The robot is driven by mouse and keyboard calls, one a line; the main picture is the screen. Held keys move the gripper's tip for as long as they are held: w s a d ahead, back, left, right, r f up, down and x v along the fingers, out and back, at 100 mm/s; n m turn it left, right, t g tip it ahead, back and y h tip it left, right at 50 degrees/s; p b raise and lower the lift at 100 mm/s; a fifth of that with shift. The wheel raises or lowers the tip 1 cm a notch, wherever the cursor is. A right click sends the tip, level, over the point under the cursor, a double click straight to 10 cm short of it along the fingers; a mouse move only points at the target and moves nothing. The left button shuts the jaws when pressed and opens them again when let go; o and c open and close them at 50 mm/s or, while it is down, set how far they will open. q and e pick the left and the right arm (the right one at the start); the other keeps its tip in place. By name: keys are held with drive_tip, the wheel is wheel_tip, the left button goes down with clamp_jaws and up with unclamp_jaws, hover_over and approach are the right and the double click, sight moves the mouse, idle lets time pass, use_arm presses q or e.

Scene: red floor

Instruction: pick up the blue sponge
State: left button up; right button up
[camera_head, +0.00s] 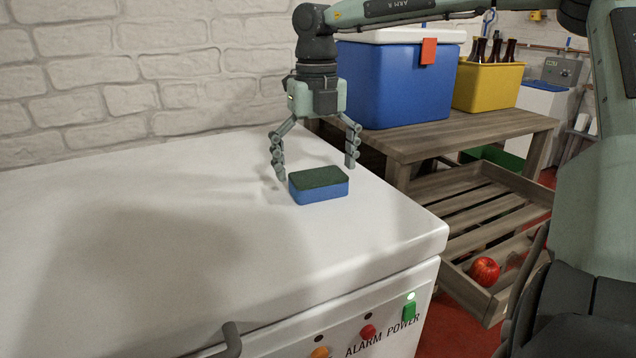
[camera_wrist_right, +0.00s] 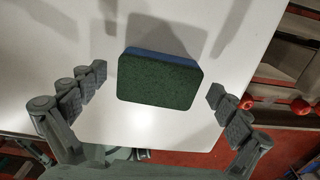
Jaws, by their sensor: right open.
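The blue sponge (camera_head: 318,192) has a dark green scouring top and lies flat on the white chest lid, near its right end. In the right wrist view the sponge (camera_wrist_right: 158,82) lies between the two fingers, touching neither. My right gripper (camera_head: 315,170) points down just above and behind the sponge, with its fingers spread wide. It is open and empty, and both fingers show in the right wrist view (camera_wrist_right: 158,95). My left gripper is not in the head view.
The white chest (camera_head: 200,215) has a handle (camera_head: 232,338) and coloured buttons on its front. To the right, a wooden table (camera_head: 440,135) bears a blue cooler (camera_head: 390,85) and a yellow crate (camera_head: 487,85) of bottles. The lid's left side is clear.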

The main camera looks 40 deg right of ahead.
sight(316, 173)
drive_tip(key=shift+f, duration=0.65)
drive_tip(key=c, duration=0.7)
wheel_tip(316, 173, up, 10)
